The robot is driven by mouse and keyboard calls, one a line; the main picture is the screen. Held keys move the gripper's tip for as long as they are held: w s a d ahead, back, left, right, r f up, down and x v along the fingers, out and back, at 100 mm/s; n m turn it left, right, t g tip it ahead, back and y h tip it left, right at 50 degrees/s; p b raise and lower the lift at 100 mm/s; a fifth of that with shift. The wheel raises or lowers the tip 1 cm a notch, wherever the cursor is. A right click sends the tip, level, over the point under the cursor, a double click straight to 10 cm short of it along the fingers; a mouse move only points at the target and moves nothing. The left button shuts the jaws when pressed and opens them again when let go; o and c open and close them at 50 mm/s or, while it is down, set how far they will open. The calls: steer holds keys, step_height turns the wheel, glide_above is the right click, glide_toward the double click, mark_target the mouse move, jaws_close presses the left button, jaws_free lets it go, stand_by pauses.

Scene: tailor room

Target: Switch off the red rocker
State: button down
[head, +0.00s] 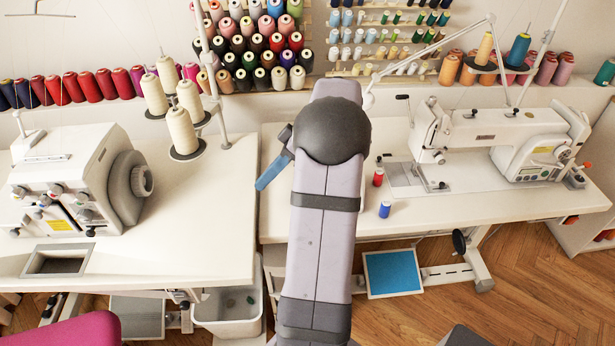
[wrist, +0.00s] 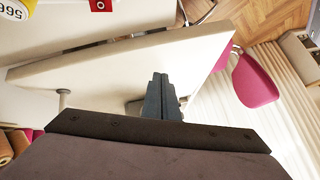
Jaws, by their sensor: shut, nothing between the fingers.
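In the wrist view, a small red part with a white ring mark (wrist: 101,5), likely the red rocker, shows at the top edge, partly cut off. My gripper (wrist: 160,78) is shut and empty in the wrist view, its two dark fingers side by side. Its fingertips are apart from the red part, below and to the right of it in that picture. In the head view, the blue-grey fingers of my gripper (head: 262,185) stick out to the left of my arm, over the gap between the two tables. I cannot make out the rocker in the head view.
A white overlock machine (head: 70,180) stands on the left table (head: 190,230), with cream thread cones (head: 182,130) behind it. A white sewing machine (head: 500,135) stands on the right table (head: 450,210), with a red spool (head: 378,178) and a blue spool (head: 385,210) in front.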

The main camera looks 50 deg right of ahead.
steer(key=s+d+r+t+h+p, duration=0.1)
steer(key=s+d+r+t, duration=0.2)
steer(key=s+d, duration=0.8)
steer(key=d+t, duration=0.1)
steer(key=d, duration=0.3)
steer(key=shift+s+r, duration=0.3)
steer(key=shift+r, duration=0.1)
steer(key=shift+a, duration=0.1)
steer(key=p+x, duration=0.2)
steer(key=x, duration=0.8)
steer(key=shift+w+r, duration=0.1)
steer(key=shift+w, duration=0.2)
step_height(320, 180, down, 2)
steer(key=shift+w+f+p, duration=0.1)
steer(key=shift+f+p, duration=0.05)
steer(key=shift+p, duration=0.35)
steer(key=shift+w+f, duration=0.1)
steer(key=shift+f, duration=0.75)
